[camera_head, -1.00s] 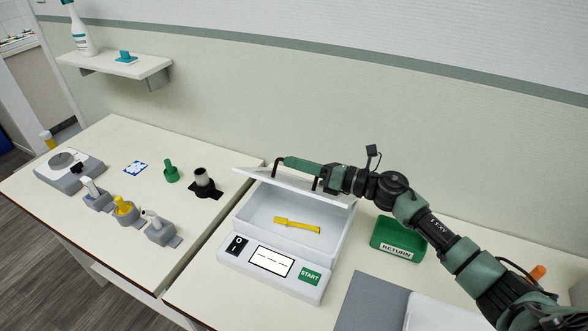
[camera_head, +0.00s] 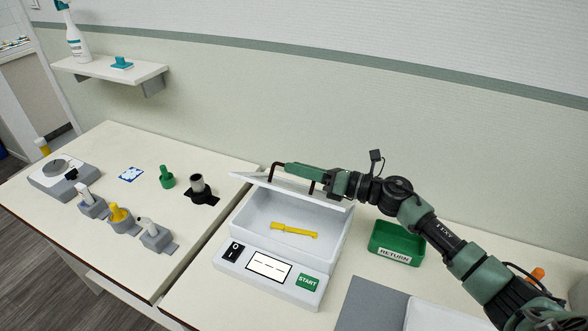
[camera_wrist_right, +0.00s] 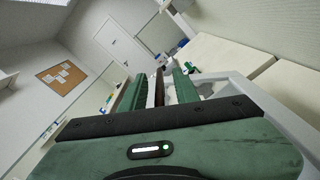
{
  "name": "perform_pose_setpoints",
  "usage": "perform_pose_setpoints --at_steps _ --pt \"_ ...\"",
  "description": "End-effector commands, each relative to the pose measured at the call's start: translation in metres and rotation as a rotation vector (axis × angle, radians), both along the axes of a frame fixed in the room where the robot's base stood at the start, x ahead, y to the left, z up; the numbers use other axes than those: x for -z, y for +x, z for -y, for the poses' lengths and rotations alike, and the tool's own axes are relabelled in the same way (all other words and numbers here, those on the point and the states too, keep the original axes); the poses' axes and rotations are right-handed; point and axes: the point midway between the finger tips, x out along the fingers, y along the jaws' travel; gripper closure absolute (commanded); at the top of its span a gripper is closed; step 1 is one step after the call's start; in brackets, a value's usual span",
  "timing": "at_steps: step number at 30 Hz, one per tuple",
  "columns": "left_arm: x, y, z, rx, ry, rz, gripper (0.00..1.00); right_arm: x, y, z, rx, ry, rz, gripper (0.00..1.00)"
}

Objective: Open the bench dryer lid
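The bench dryer (camera_head: 268,277) is a white box with a screen and a green START button. Its lid (camera_head: 295,191) is raised and tilted, so the inside shows, with a yellow piece (camera_head: 294,230) lying in it. A dark handle (camera_head: 274,170) stands on the lid. My right gripper (camera_head: 300,170) is at this handle, above the lid. In the right wrist view the brown handle bar (camera_wrist_right: 159,88) runs between the two green fingers, with a gap on one side, so the fingers look open around it. My left gripper is not in view.
A green RETURN tray (camera_head: 397,243) is right of the dryer, below my right arm. A grey mat (camera_head: 370,305) lies in front of it. Several small holders and a round-topped device (camera_head: 62,172) stand on the left counter. A wall shelf (camera_head: 108,72) is above.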

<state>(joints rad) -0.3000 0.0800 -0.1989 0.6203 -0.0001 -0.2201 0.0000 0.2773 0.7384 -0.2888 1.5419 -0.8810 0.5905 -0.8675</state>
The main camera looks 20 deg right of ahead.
Motion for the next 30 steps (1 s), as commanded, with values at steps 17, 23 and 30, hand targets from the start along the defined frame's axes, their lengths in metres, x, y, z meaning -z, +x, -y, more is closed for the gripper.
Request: perform_pose_setpoints --at_steps 17,23,30 --pt "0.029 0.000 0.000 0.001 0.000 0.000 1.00 0.000 -0.045 0.045 -0.001 0.000 0.000 0.69" --pt "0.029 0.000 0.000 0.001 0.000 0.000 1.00 0.000 -0.045 0.044 -0.001 0.000 0.000 0.69" --pt "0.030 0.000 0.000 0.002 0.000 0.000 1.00 -0.003 -0.042 0.048 0.010 0.002 0.005 0.69"
